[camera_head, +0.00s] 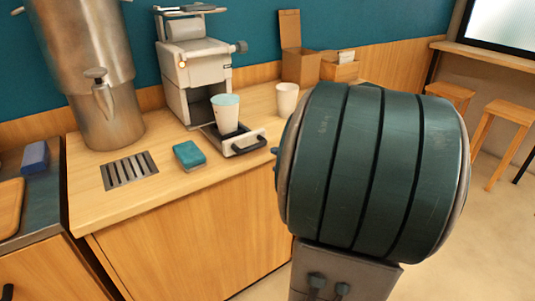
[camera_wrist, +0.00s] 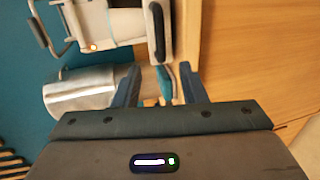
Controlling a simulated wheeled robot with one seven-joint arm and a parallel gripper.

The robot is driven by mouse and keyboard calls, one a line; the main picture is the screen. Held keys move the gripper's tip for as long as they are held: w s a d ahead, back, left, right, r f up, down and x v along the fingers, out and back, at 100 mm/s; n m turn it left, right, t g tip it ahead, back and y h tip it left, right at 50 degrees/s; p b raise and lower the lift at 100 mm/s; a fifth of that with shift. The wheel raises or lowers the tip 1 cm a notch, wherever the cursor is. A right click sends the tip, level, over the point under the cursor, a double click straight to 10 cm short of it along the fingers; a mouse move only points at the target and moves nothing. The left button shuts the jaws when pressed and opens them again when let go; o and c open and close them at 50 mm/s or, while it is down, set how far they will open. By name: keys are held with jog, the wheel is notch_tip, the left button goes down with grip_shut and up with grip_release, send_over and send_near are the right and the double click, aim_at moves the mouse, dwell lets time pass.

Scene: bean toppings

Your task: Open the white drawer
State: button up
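The white drawer (camera_head: 237,146) at the base of the white coffee machine (camera_head: 205,72) is pulled partly out, its black handle (camera_head: 248,147) facing front right. A pale cup (camera_head: 226,112) stands over it. In the wrist view, the picture is turned sideways and the handle (camera_wrist: 157,33) lies beyond my fingertips, at the top. My gripper (camera_wrist: 161,75) is open, with its two blue fingers apart and nothing held between them. In the head view, my arm hides most of my gripper, to the right of the drawer.
A teal sponge (camera_head: 189,155) lies on the wooden counter (camera_head: 180,185) just left of the drawer. A white cup (camera_head: 287,99) stands right of it. A steel urn (camera_head: 110,115) and a drain grate (camera_head: 129,170) are at left. Cardboard boxes (camera_head: 301,66) stand behind.

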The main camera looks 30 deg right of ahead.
jog(key=shift+v, duration=1.2)
